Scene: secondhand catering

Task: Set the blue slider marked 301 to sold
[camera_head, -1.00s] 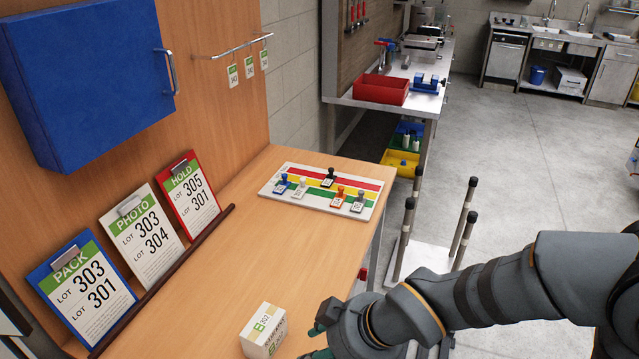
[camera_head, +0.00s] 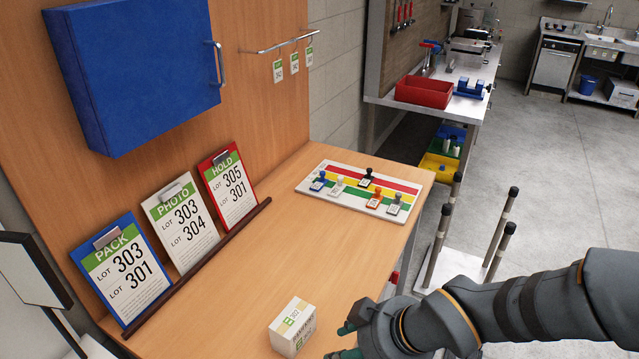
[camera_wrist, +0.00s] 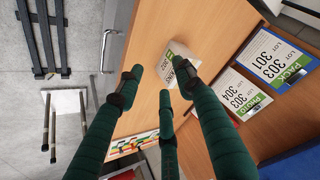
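A white board (camera_head: 309,188) with red, yellow and green stripes lies on the back right of the wooden table. The blue slider (camera_head: 319,181) stands upright at the board's left end. Its tag and the stripe markings are too small to read. My gripper (camera_head: 345,341) is near the table's front edge, well apart from the board. In the wrist view (camera_wrist: 150,90) its fingers are spread and empty. The board shows partly behind them (camera_wrist: 128,145).
A white box marked 302 (camera_head: 292,327) stands on the table beside my gripper. Lot clipboards (camera_head: 125,273) lean behind a dark ledge (camera_head: 205,257) at left. A blue cabinet (camera_head: 140,75) hangs above. The table between box and board is clear.

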